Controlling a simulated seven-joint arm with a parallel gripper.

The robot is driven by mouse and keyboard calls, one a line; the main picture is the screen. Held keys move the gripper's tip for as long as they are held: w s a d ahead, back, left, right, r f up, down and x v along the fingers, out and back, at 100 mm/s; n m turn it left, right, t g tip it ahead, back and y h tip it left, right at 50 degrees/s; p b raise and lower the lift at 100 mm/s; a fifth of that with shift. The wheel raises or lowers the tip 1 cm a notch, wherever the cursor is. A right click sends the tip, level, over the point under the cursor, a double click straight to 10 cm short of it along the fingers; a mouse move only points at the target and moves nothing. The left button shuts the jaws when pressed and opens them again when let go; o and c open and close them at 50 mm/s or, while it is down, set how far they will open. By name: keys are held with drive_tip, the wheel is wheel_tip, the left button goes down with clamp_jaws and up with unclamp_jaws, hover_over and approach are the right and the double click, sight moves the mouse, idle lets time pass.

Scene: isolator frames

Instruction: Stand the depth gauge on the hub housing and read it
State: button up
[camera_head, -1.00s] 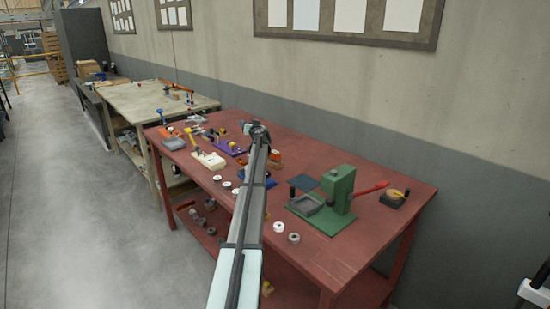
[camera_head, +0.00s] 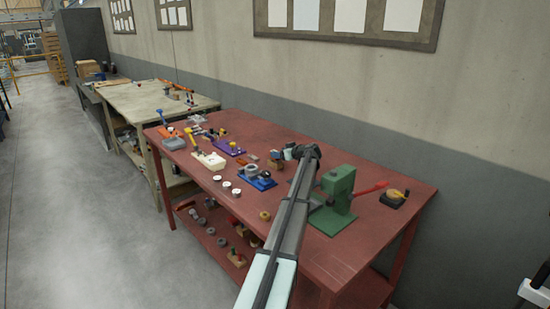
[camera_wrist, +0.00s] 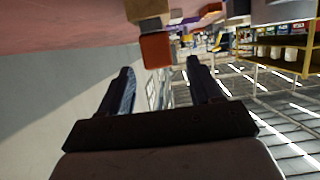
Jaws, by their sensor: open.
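My gripper (camera_head: 283,153) is over the middle of the red bench; in the wrist view its two fingers (camera_wrist: 160,78) are apart with nothing between them. An orange block (camera_wrist: 157,48) and a tan-brown block (camera_wrist: 150,8) lie beyond the fingertips, slightly left of centre there. In the head view a small brown block (camera_head: 274,164) sits just below my gripper. A blue base with a grey round part (camera_head: 257,174), which looks like the hub housing, is to the left of it. I cannot pick out the depth gauge for certain.
A green press (camera_head: 338,195) stands right of my arm, with a red lever. A black block with a yellow round part (camera_head: 394,197) is farther right. White and metal rings lie along the front edge. A purple fixture (camera_head: 230,147) and a cream block (camera_head: 210,160) are to the left.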

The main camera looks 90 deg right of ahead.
drive_tip(key=shift+x, duration=3.1)
drive_tip(key=shift+r, duration=0.1)
drive_tip(key=shift+c, duration=0.4)
drive_tip(key=c, duration=1.1)
